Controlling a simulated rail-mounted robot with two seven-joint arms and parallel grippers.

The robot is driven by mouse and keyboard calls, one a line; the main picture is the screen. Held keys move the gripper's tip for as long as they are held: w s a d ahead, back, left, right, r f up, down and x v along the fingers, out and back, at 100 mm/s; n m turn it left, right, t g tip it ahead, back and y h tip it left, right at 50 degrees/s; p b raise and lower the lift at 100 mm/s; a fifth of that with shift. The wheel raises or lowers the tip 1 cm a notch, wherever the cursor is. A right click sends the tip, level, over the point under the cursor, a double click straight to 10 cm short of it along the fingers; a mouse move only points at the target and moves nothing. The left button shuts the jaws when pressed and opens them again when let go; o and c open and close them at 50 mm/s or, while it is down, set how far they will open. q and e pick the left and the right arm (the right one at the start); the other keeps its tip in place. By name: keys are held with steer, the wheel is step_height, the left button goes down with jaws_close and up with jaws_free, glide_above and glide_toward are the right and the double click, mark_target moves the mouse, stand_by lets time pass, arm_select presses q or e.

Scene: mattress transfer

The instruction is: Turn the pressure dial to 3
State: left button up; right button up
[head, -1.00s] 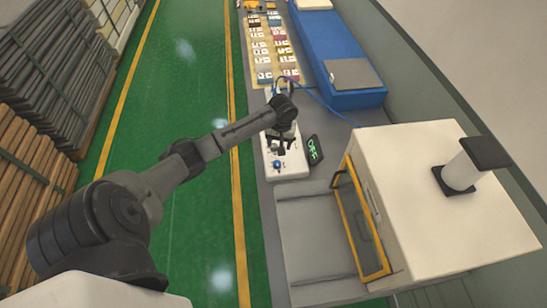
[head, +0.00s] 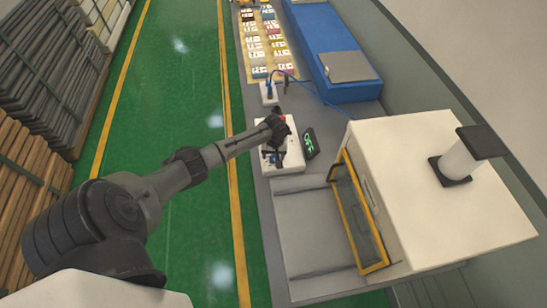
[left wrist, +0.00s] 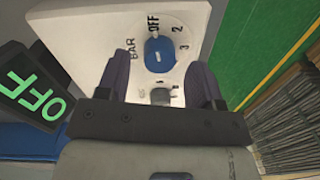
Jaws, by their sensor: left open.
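The white control box (head: 292,160) stands on the grey bench in the head view. In the left wrist view its face carries the blue pressure dial (left wrist: 160,54), with marks OFF, 2 and 3 around it and the word BAR beside it. The dial seems to be turned toward OFF. The black display (left wrist: 34,92) shows green OFF, and it also shows in the head view (head: 311,143). My left gripper (left wrist: 161,68) is open, its fingers on either side of the dial in the picture; contact cannot be told. In the head view my left gripper (head: 270,154) hides the dial.
A small grey knob (left wrist: 160,96) sits near the dial, between the fingers. A white machine (head: 440,190) with a yellow-framed door (head: 358,215) stands at right. A blue mattress-like block (head: 335,50) and rows of small cards (head: 265,45) lie behind. The green floor is clear.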

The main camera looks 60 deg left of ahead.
arm_select(q)
steer(key=shift+f, duration=1)
steer(key=c, duration=0.9)
steer(key=shift+c, duration=0.2)
